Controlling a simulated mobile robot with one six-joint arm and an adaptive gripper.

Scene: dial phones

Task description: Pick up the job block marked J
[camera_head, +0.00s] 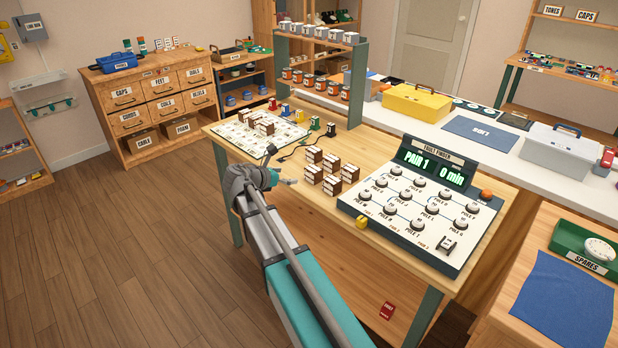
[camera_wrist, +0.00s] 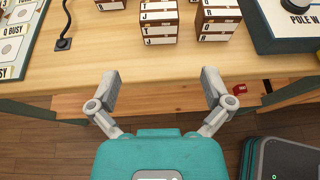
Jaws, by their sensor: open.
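Small brown-and-white job blocks stand in stacks on the wooden bench; the middle stack (camera_wrist: 160,28) and right stack (camera_wrist: 218,22) show in the wrist view. In the head view the block stacks (camera_head: 332,185) stand left of the fault finder. My gripper (camera_wrist: 160,78) is open and empty at the bench's front edge, with the middle stack ahead between its finger lines. In the head view my gripper (camera_head: 284,180) is left of the stacks, apart from them.
The fault finder panel (camera_head: 408,222) stands right of the stacks. A board (camera_head: 250,132) with more blocks lies at the back left, and a black cable (camera_head: 296,150) lies between. Bare wood lies before the stacks.

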